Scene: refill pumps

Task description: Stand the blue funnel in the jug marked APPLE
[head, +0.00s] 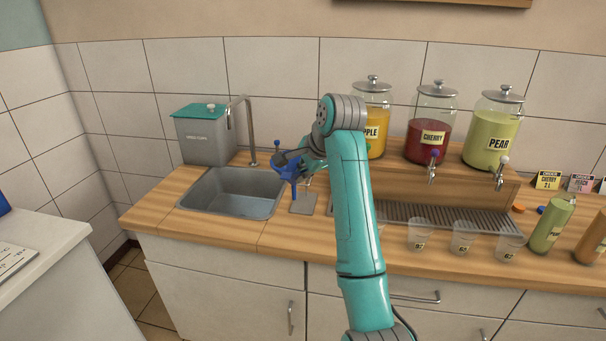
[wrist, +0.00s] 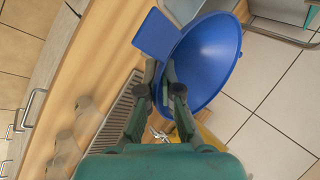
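The exact grip point is partly hidden. The jug marked APPLE (head: 376,118) holds yellow-orange liquid and stands on the wooden shelf behind my arm. My arm covers its left part, so the label reads only "PPLE". A grey knobbed lid (head: 373,86) is on top.
The CHERRY jug (head: 430,118) and PEAR jug (head: 492,128) stand to the right, lidded, with taps. Several clear cups (head: 421,236) and a green bottle (head: 551,225) stand in front. The sink (head: 232,192), faucet (head: 250,130) and grey teal-lidded container (head: 205,140) are left.

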